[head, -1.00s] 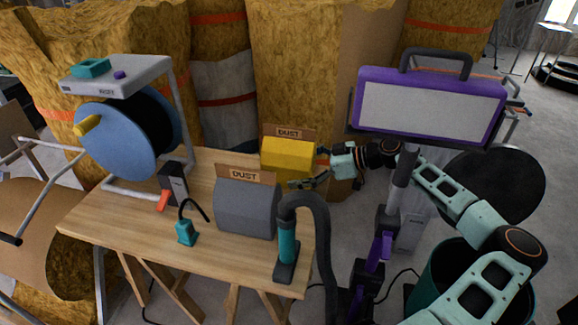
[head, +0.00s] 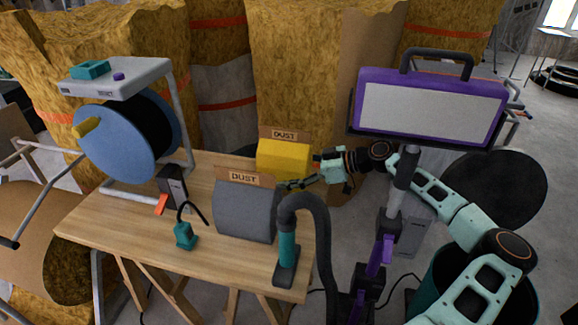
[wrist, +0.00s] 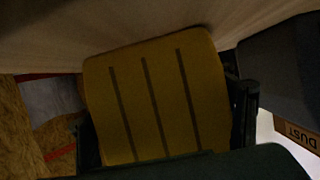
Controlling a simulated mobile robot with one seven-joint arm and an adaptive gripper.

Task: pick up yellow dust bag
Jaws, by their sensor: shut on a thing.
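The yellow dust bag (head: 283,160) is at the back right of the wooden workbench, with a brown card collar marked DUST on top. In the wrist view the yellow bag (wrist: 158,98) fills the middle, showing dark stripes, between the dark fingers. My gripper (head: 302,176) reaches in from the right and is shut on the bag. The far finger is mostly hidden in the head view. I cannot tell whether the bag's underside touches the bench.
A grey dust bag (head: 246,211) stands just in front of the yellow one. A black hose on a teal tool (head: 287,245) is at the bench's front right. A purple-framed lamp panel (head: 428,107) stands near my arm. The workbench (head: 130,225) is bare at front left.

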